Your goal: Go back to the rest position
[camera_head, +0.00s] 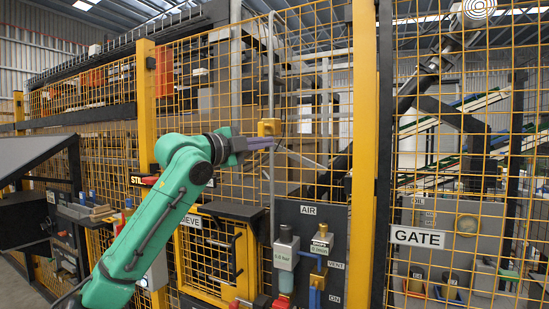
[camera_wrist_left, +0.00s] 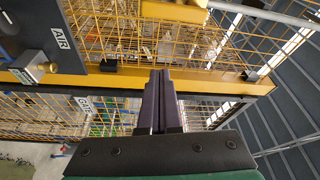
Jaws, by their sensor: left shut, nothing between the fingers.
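My left arm is green and reaches up from the lower left in the head view. Its gripper (camera_head: 262,144) has purple-grey fingers and points right, in front of the yellow mesh fence. The left gripper also shows in the left wrist view (camera_wrist_left: 160,75), its two fingers together with nothing between them. From the head view I cannot tell if the fingers touch the fence or the grey vertical pipe (camera_head: 271,90) near them. My right gripper is not in view.
A yellow post (camera_head: 364,150) stands right of the gripper, beside the GATE sign (camera_head: 417,237). Below are the AIR panel (camera_head: 310,225) with its gauges and valves, and a yellow-framed hatch (camera_head: 213,262). A dark sloped cabinet (camera_head: 35,155) stands at the left.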

